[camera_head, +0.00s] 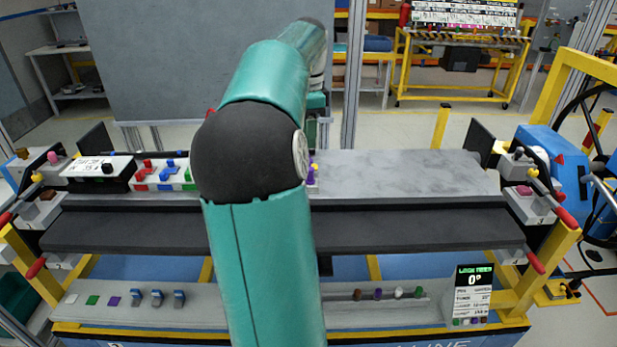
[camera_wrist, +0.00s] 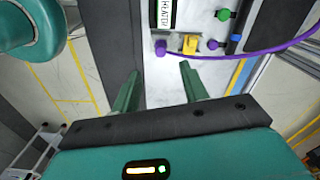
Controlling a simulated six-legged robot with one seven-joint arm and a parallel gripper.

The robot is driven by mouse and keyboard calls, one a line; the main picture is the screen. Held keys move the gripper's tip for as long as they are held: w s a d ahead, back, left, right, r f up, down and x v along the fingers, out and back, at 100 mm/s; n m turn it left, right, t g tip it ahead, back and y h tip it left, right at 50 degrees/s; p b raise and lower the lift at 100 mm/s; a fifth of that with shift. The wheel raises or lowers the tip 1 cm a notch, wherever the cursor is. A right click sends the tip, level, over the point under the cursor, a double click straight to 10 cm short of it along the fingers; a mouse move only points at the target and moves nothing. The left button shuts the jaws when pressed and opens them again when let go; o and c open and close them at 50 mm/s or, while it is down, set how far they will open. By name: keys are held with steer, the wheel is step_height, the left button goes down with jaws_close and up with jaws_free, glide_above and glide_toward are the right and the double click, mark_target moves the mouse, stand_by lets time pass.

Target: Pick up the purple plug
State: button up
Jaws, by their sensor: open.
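In the wrist view, my gripper (camera_wrist: 160,69) is open and empty, with its two green fingers apart. A purple plug-like piece (camera_wrist: 160,47) lies just beyond the fingertips, roughly in line with the gap between them. A second purple round piece (camera_wrist: 212,44) sits to its right, past a yellow block (camera_wrist: 190,44). A purple cable (camera_wrist: 262,50) curves off to the right; I cannot tell which piece it joins. In the head view, a small purple piece (camera_head: 311,177) shows beside my arm, which hides my gripper and part of the panel.
A green knob (camera_wrist: 223,15) and a blue piece (camera_wrist: 235,37) sit near the purple pieces. In the head view, red and blue pieces stand on a left module (camera_head: 160,186). The grey slab (camera_head: 410,172) on the right is bare. A dark rail (camera_head: 420,230) runs in front.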

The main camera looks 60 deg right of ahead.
step_height(320, 180, down, 6)
steer(key=shift+r, duration=0.1)
steer(key=shift+s+d+f, duration=0.1)
steer(key=shift+s+f, duration=0.05)
steer(key=shift+f, duration=1.25)
steer(key=shift+s+d+f, duration=0.1)
steer(key=shift+f, duration=1.25)
jaws_close()
